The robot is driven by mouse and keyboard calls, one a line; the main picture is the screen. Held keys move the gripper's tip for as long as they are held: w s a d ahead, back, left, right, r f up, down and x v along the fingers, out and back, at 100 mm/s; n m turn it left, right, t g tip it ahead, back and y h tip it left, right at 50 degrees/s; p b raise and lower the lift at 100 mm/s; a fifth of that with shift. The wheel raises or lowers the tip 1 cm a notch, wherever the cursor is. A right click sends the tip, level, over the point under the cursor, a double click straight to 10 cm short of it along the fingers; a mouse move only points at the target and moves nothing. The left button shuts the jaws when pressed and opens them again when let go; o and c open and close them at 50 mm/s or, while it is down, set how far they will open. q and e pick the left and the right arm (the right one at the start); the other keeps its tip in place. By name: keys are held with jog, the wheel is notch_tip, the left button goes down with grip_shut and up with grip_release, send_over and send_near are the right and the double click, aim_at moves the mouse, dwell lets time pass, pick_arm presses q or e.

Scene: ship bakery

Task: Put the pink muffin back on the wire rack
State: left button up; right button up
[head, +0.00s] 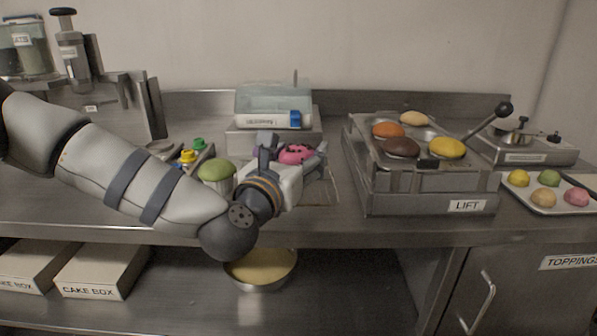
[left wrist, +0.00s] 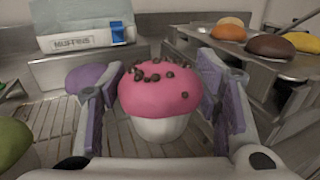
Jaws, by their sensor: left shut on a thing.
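The pink muffin (head: 296,153) has dark bits on top and a white base. It shows upright between the fingers of my left gripper (head: 292,165), which is shut on it. In the left wrist view the pink muffin (left wrist: 160,95) sits between the purple finger pads. The wire rack (left wrist: 55,130) shows as thin parallel bars beneath and around the muffin; its edge shows in the head view (head: 334,195). I cannot tell whether the muffin's base touches the bars. My right gripper is not in view.
A purple muffin (left wrist: 92,76) stands behind the left finger, and a green muffin (head: 216,170) left of the gripper. The metal LIFT unit (head: 430,200), with several buns on top, stands close on the right.

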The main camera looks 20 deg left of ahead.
pick_arm(q)
jog(key=shift+f, duration=1.55)
jog(key=o, duration=0.4)
jog(key=shift+f, duration=0.15)
jog(key=o, duration=0.5)
jog(key=shift+c, duration=0.2)
jog(key=shift+r, duration=0.2)
